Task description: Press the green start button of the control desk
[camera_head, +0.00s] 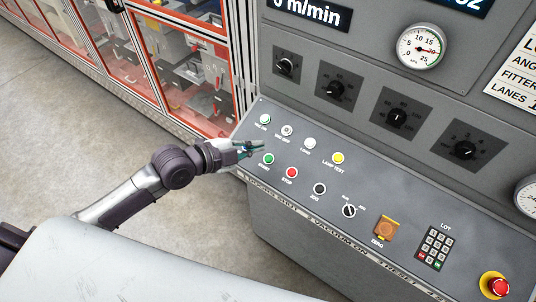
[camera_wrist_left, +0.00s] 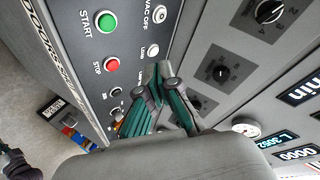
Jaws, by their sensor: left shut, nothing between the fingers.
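The control desk (camera_head: 400,205) has a sloped grey panel with rows of buttons. The green start button (camera_head: 268,159) is in the front row at the panel's left, labelled START. It also shows at the upper left of the left wrist view (camera_wrist_left: 105,21). My left gripper (camera_head: 261,146) is shut and empty, with its fingertips over the panel close to the start button, just above it in the head picture. I cannot tell how high the tips are. In the wrist view the gripper (camera_wrist_left: 162,76) points at the panel, to the right of the start and stop buttons.
The red stop button (camera_head: 291,173) is right of the start button. A red emergency stop (camera_head: 498,287) is at the far right. A red-framed cabinet (camera_head: 190,80) stands behind left.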

